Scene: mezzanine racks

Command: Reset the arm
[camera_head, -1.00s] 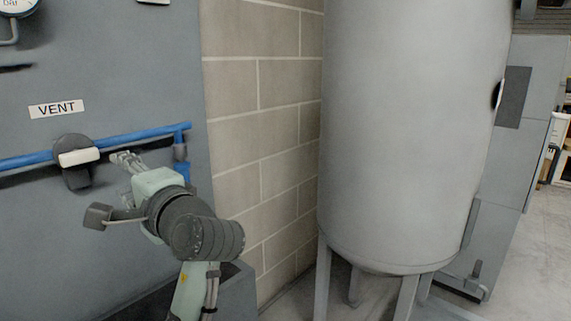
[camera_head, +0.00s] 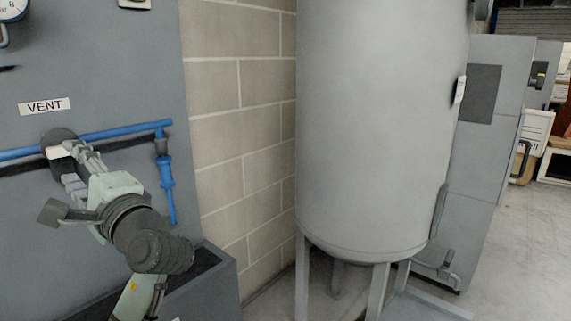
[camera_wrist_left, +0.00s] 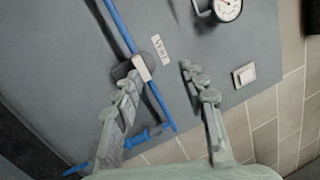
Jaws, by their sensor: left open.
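My left gripper (camera_head: 76,170) is in front of the grey panel in the head view, close to the round dark valve with a white handle (camera_head: 62,150) on the blue pipe (camera_head: 110,133). In the left wrist view my left gripper (camera_wrist_left: 160,82) has its two fingers spread wide with nothing between them. The valve's white handle (camera_wrist_left: 142,67) is beyond the left finger there; whether they touch I cannot tell. My right gripper is in neither view.
A VENT label (camera_head: 45,106) is above the valve, and a gauge (camera_head: 12,10) is higher up. A block wall (camera_head: 240,130) and a large grey tank (camera_head: 375,130) on legs stand to the right. Grey cabinets (camera_head: 485,130) are beyond it. Open floor (camera_head: 520,260) shows at far right.

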